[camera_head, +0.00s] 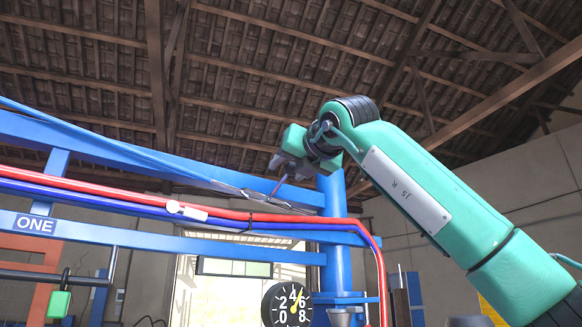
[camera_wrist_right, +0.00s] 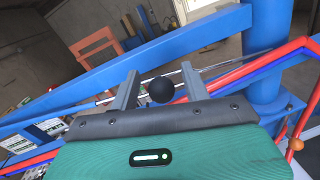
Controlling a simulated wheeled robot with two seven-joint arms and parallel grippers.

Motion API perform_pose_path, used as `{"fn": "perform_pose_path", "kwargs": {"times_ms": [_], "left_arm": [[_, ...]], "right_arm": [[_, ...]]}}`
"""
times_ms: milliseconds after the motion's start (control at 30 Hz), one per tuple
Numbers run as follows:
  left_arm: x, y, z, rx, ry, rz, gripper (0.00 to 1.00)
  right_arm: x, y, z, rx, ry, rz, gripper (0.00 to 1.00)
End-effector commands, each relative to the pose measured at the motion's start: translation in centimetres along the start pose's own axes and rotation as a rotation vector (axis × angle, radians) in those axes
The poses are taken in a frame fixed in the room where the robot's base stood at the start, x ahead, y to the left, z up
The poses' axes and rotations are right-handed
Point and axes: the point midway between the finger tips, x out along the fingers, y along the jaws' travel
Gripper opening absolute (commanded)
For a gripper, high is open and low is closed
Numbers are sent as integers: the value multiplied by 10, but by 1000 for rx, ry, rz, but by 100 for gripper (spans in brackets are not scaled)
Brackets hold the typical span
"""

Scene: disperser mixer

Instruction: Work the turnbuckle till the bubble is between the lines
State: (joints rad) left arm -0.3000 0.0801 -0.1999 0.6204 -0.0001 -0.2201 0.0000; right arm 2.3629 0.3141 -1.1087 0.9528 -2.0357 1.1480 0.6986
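The turnbuckle (camera_head: 265,199) appears to be the thin metal rod assembly slanting along the blue beam in the head view; the rod also crosses behind my fingers in the wrist view (camera_wrist_right: 98,102). My right gripper (camera_head: 281,172) is just above its right part. In the right wrist view my right gripper (camera_wrist_right: 160,86) has its fingers apart, with a black ball (camera_wrist_right: 161,90) showing between them and a gap on each side. I cannot tell the ball's depth or whether it touches a finger. I cannot make out the bubble or its lines. My left gripper is out of view.
A blue beam (camera_head: 100,147) meets a blue post (camera_head: 334,235) close to my right gripper. Red and blue pipes (camera_head: 100,193) run below, with a white fitting (camera_head: 187,210).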

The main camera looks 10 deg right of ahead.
Motion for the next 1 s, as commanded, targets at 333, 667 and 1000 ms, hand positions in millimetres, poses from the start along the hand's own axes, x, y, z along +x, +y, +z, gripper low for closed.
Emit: {"fn": "perform_pose_path", "kwargs": {"times_ms": [333, 667, 1000], "left_arm": [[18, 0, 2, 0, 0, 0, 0], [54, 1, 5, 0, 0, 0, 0], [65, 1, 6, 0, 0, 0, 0]], "right_arm": [[-24, 0, -5, -1, -1, 1, 47], [-100, -1, -4, -1, -2, 0, 47], [-137, 0, -1, 0, 1, 0, 47]]}}
